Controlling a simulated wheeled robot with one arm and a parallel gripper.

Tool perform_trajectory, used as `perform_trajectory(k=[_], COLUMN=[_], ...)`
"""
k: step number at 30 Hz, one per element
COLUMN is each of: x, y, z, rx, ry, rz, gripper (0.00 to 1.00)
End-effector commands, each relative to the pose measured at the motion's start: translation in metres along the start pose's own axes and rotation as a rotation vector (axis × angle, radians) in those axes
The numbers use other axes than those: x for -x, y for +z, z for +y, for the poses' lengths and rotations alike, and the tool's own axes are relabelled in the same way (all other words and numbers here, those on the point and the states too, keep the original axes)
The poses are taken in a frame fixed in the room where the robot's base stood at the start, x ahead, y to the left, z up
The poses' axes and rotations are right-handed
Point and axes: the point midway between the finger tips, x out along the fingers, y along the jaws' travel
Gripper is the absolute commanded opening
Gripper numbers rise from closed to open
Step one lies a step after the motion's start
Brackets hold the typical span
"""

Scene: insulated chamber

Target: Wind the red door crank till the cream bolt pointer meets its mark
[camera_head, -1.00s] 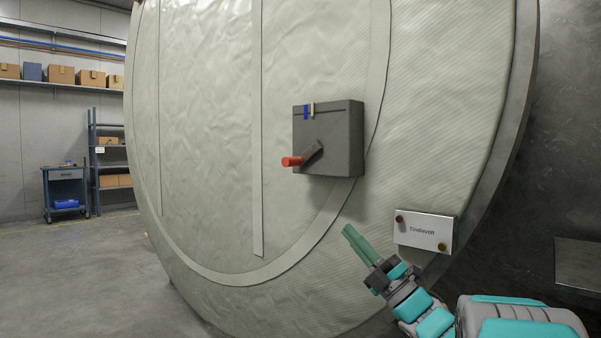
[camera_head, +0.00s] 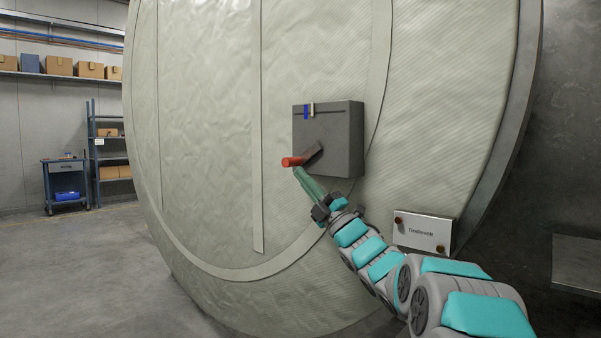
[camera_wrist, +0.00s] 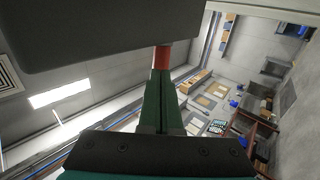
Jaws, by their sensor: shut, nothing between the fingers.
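The red crank handle (camera_head: 293,162) sticks out from a dark crank arm (camera_head: 312,152) on the front of a grey box (camera_head: 340,135) on the round door. The crank arm slants down to the left. A cream pointer (camera_head: 312,109) stands at the box's top edge, just right of a blue mark (camera_head: 306,111), apart from it by a narrow gap. My gripper (camera_head: 299,172) is shut and empty, its green fingertips just below the red handle. In the wrist view the fingertips (camera_wrist: 163,75) reach up to the red handle (camera_wrist: 162,57); I cannot tell whether they touch.
The pale quilted door (camera_head: 210,130) fills the middle. A labelled plate (camera_head: 421,232) is on its lower right, close to my arm. A metal ledge (camera_head: 578,268) juts out at the far right. Shelves (camera_head: 110,150) and a blue cart (camera_head: 66,185) stand far left; the floor there is clear.

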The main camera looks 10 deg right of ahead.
Motion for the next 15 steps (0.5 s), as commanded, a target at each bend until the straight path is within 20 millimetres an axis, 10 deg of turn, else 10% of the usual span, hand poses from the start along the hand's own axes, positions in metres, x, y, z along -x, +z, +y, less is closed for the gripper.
perform_trajectory(k=[15], x=[-0.0126], y=[0.0004], z=[-0.0015], rx=[-0.001], ry=[-0.002], rz=[-0.001], gripper=[0.00])
